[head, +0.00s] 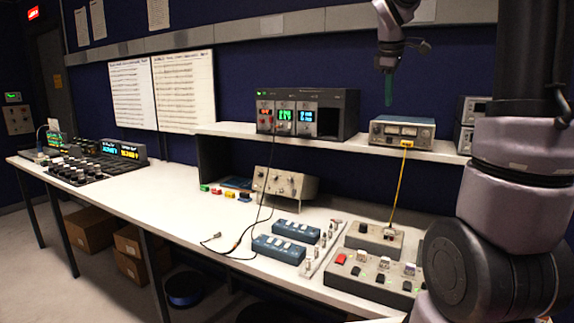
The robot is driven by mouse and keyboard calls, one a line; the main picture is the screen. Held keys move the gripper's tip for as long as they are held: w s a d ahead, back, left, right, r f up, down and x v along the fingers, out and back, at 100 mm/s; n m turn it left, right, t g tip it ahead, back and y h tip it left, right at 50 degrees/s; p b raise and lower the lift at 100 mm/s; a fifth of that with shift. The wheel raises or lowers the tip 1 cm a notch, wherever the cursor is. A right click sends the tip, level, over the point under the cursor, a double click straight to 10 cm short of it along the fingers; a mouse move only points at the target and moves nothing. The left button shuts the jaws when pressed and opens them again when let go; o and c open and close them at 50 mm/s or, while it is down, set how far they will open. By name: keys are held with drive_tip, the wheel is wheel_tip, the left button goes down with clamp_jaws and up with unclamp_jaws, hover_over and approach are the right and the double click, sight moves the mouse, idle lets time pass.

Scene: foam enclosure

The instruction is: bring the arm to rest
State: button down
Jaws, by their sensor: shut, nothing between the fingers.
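My gripper (389,88) hangs at the upper right of the head view, its narrow green fingers pointing down. It is shut and empty. It shows against the dark blue wall, above the raised shelf (350,141) and apart from everything on it. My arm's thick lower links (510,200) fill the right side of the view and hide part of the bench there. The links between them and the gripper are mostly out of frame.
The long white bench (150,190) carries control boxes (278,249), a switch panel (375,272) and cables. A dark instrument rack (335,110) and a grey meter box (402,132) stand on the shelf. A yellow cable (399,185) hangs from the meter box. Cardboard boxes (90,229) lie underneath.

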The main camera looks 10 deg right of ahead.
drive_tip(key=s+a+f+m+t+y, duration=0.1)
drive_tip(key=s+a+m, duration=0.3)
drive_tip(key=s, duration=0.4)
drive_tip(key=s+a+f+m+t+y, duration=0.1)
drive_tip(key=s+a+m, duration=0.3)
drive_tip(key=s, duration=0.4)
drive_tip(key=s+a+f+m+y, duration=0.2)
drive_tip(key=s+a+m, duration=0.2)
drive_tip(key=s+m, duration=0.2)
drive_tip(key=s, duration=0.2)
drive_tip(key=shift+s+a+f+t, duration=0.15)
drive_tip(key=shift+s+f+t, duration=0.25)
